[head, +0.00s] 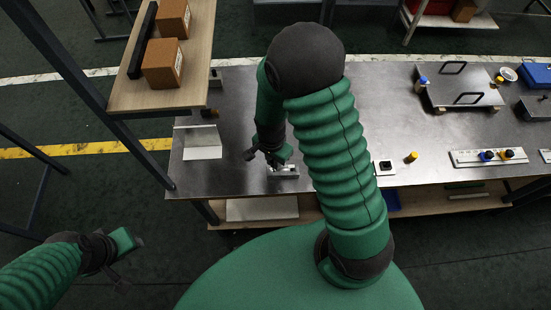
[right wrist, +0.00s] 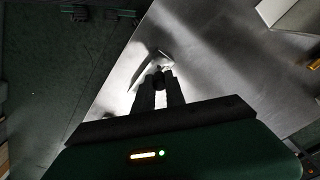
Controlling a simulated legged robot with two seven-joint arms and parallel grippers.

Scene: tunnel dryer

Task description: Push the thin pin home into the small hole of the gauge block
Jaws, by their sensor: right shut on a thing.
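My right gripper (head: 273,161) is low over the steel bench, just above a small silver block (head: 285,173), likely the gauge block. The right wrist view shows the two fingers (right wrist: 158,84) close together, shut on a small dark piece, likely the thin pin's head (right wrist: 158,73). The pale block (right wrist: 148,75) lies just beyond the fingertips. The pin's shaft and the small hole are hidden or too small to make out, so I cannot tell how deep the pin sits. My left gripper (head: 128,262) hangs off the bench at the lower left; its jaws are unclear.
A white-and-black square block (head: 385,167) and a yellow-topped piece (head: 411,157) stand right of my arm. A pale angled plate (head: 199,143) stands left. A wooden shelf (head: 120,97) with boxes overhangs the bench's left end. Farther right are a handled plate (head: 458,88) and a rail (head: 488,158).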

